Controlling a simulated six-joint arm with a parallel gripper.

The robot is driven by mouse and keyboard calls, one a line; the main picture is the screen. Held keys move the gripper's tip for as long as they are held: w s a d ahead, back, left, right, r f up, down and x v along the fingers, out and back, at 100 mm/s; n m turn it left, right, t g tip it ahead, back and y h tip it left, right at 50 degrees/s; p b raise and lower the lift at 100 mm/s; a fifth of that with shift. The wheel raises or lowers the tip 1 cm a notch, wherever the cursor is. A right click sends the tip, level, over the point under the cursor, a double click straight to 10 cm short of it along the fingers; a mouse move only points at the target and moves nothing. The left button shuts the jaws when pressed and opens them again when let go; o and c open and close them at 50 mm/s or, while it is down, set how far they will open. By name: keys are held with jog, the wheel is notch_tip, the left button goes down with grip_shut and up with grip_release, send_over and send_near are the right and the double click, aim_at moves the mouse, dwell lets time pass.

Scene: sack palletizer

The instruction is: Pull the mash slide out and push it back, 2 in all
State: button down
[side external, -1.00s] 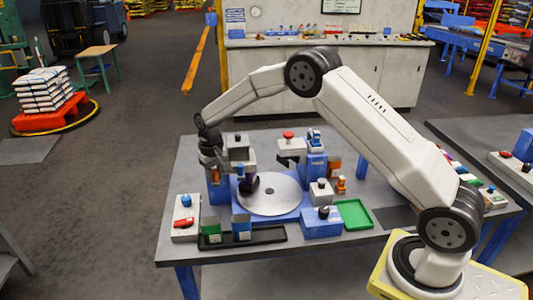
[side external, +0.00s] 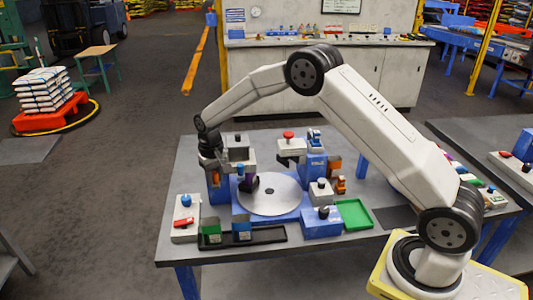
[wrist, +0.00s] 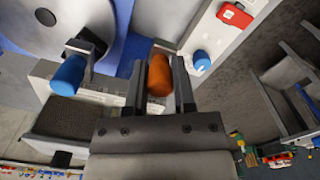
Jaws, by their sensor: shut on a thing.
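My gripper (wrist: 161,84) is shut on an orange cylindrical knob (wrist: 159,68) in the wrist view, with one finger on each side of it. A second knob, blue (wrist: 68,75), stands free to the left in the wrist view, on a dark bracket. It also shows in the side view (side external: 240,171). No label naming the mash slide is readable, and how far the slide is out cannot be told.
A round grey plate (side external: 270,195) lies right of my gripper. A control box (side external: 185,222) with a red lever and blue knob stands front left. A black tray (side external: 262,236) and green tray (side external: 355,214) lie at the front. A red-topped unit (side external: 290,146) stands behind the plate.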

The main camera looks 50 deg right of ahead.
jog(key=shift+w+d+r, duration=0.1)
jog(key=shift+w+d, duration=0.95)
jog(key=shift+w, duration=0.1)
jog(key=shift+c, duration=1.4)
grip_release()
jog(key=shift+r, duration=0.4)
jog(key=shift+r, duration=0.35)
jog(key=shift+r, duration=0.7)
jog(key=shift+r, duration=0.35)
